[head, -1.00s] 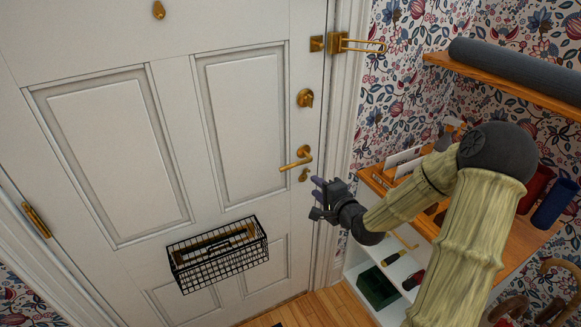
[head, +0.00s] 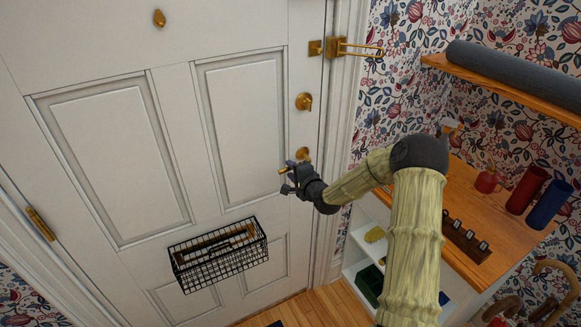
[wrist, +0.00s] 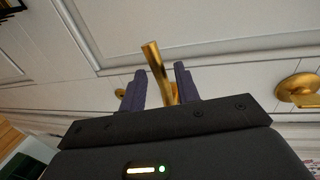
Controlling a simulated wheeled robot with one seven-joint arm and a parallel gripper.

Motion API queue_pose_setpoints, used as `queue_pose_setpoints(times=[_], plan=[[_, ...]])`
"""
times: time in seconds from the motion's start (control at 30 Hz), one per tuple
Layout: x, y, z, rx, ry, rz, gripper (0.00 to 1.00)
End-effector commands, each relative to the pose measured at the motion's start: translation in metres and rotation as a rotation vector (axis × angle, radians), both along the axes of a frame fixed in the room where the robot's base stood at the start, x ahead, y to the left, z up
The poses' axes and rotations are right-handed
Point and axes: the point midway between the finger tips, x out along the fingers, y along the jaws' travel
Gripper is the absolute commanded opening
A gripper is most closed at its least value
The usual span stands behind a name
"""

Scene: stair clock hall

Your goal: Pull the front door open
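The white front door (head: 130,200) stands shut in its frame. Its brass lever handle (head: 283,170) is at the right edge; my gripper hides part of it in the head view. My gripper (head: 287,183) is at the lever. In the wrist view, the lever (wrist: 155,65) stands between the two dark fingers of my gripper (wrist: 161,80). The fingers are apart, with a gap on the lever's left; I cannot tell whether the right finger touches it. A brass thumb-turn (head: 304,101) is above the lever.
A brass swing-bar guard (head: 358,47) points right, away from the door. A wire basket (head: 222,262) hangs on the door. To the right are a wooden shelf (head: 505,88) with a grey roll (head: 515,72) and a wooden-topped unit (head: 480,210) carrying red and blue cylinders.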

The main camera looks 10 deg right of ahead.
Motion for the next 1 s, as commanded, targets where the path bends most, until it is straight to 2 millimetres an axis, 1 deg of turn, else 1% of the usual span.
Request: queue_pose_setpoints(times=[0.03,0.1,0.2,0.5,0.67,1.0], plan=[[0.006,0.002,-0.001,0.001,0.001,0.000,0.32],[0.013,0.004,-0.002,0.000,0.000,0.000,0.32],[0.018,0.005,-0.004,0.000,0.000,-0.001,0.32],[0.020,0.005,-0.005,-0.001,0.001,-0.002,0.32],[0.020,0.005,-0.005,0.000,0.000,-0.002,0.00],[0.020,0.003,-0.005,-0.005,-0.003,-0.005,0.00]])
